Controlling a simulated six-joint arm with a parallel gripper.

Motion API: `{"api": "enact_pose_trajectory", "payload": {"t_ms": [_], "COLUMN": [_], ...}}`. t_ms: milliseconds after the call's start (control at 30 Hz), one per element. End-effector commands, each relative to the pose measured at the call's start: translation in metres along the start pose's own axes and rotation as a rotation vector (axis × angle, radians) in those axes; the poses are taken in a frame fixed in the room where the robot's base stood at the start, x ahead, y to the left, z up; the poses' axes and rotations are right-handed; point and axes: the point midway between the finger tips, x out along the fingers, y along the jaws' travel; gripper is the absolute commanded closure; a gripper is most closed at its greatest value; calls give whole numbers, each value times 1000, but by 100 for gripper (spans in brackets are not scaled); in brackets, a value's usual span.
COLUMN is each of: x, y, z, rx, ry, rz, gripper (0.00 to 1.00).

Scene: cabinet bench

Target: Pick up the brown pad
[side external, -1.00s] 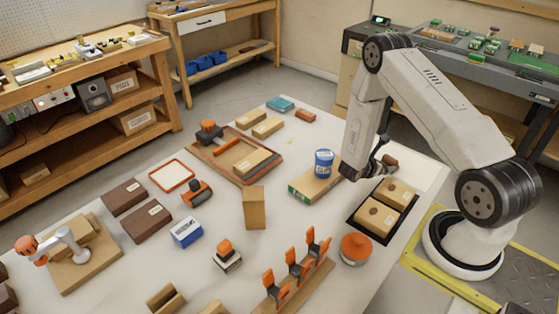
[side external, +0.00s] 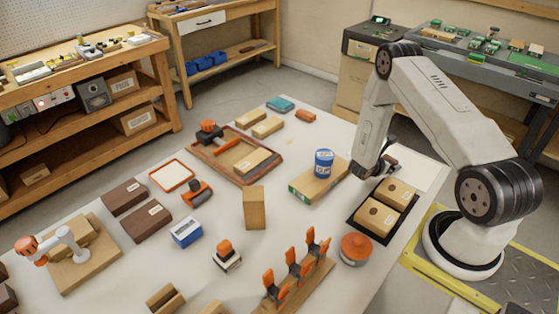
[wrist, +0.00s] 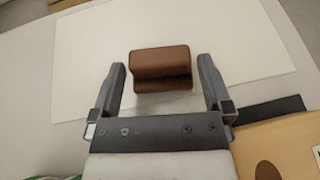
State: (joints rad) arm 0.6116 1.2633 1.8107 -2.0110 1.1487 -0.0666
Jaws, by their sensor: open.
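The brown pad (wrist: 161,66) is a small reddish-brown block with a groove along it, lying on a white sheet (wrist: 235,45) in the wrist view. My gripper (wrist: 161,78) is open, with one finger to the left of the pad and one to the right. Gaps show between the fingers and the pad. In the side view my gripper (side external: 383,165) is low over the near edge of the white sheet (side external: 425,170), beside my arm. There the pad is largely hidden by my gripper.
A black tray (side external: 357,224) with two tan boxes (side external: 399,192) stands close to my gripper. A blue tin (side external: 324,163) on a wooden board (side external: 304,188) stands to the left. An orange-topped round container (side external: 355,248) and a clamp rack (side external: 321,273) are nearer the camera.

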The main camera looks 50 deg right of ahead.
Motion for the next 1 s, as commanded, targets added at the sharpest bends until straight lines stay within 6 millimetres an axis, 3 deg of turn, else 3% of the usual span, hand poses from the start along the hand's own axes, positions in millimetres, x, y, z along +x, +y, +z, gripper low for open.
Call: {"api": "enact_pose_trajectory", "payload": {"t_ms": [267, 767, 800, 833, 1000], "x": [26, 27, 26, 26, 26], "y": [-1, 0, 0, 0, 0], "z": [0, 0, 0, 0, 0], "rx": [1, 0, 0, 0, 0], "ry": [1, 1, 1, 1, 1], "rz": [-2, 0, 0, 0, 0], "gripper": [0, 0, 3, 13, 67]}}
